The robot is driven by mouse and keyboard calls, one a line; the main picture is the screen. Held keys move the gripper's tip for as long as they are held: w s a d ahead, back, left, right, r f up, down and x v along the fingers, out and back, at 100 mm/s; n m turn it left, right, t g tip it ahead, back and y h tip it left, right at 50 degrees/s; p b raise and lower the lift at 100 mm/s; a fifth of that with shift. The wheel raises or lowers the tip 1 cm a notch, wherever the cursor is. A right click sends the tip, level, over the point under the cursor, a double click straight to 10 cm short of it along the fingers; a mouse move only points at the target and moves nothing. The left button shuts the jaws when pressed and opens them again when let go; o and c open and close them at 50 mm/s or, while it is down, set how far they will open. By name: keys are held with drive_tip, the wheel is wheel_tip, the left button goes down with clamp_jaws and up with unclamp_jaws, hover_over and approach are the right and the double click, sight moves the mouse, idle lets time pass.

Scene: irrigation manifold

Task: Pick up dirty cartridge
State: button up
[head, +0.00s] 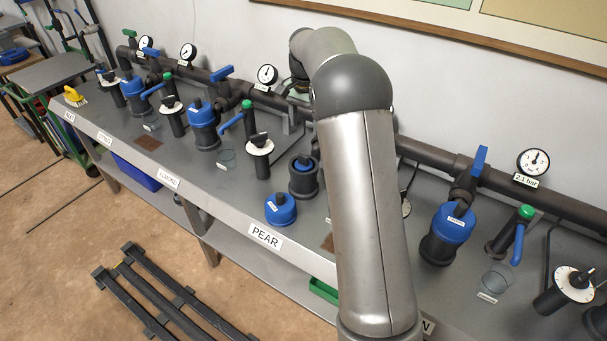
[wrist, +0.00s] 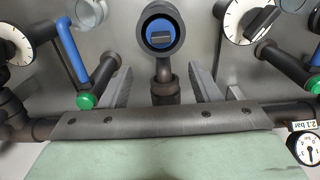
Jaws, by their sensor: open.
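An open black filter housing (head: 303,185) stands on the bench at the PEAR station, with a blue top inside it. In the wrist view, an open dark round housing (wrist: 143,25) shows a blue round piece (wrist: 160,33) with a dark bar across it, likely the cartridge's top. Whether it is dirty cannot be seen. My gripper (wrist: 160,78) has its two grey fingers wide apart, with nothing between their tips. The housing's mouth lies beyond the fingertips, between them in the picture. In the head view my arm hides my gripper.
A removed blue lid (head: 281,209) lies on the bench in front of the open housing. Closed blue-capped housings (head: 447,232), green-knobbed valves (head: 525,212) and white dials (head: 260,146) crowd nearby. A dark pipe (head: 430,153) and gauges (head: 533,161) run along the wall.

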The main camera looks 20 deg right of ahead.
hover_over(304, 156)
drive_tip(key=f, duration=0.7)
drive_tip(key=shift+w+d, duration=0.2)
drive_tip(key=shift+d, duration=0.05)
drive_tip(key=shift+a+f+p, duration=0.15)
drive_tip(key=shift+f+p, duration=0.25)
drive_tip(key=shift+f, duration=0.9)
drive_tip(key=shift+a+f+p, duration=0.1)
drive_tip(key=shift+f+p, duration=0.3)
drive_tip(key=shift+f, duration=0.9)
clamp_jaws()
drive_tip(key=shift+r, duration=0.1)
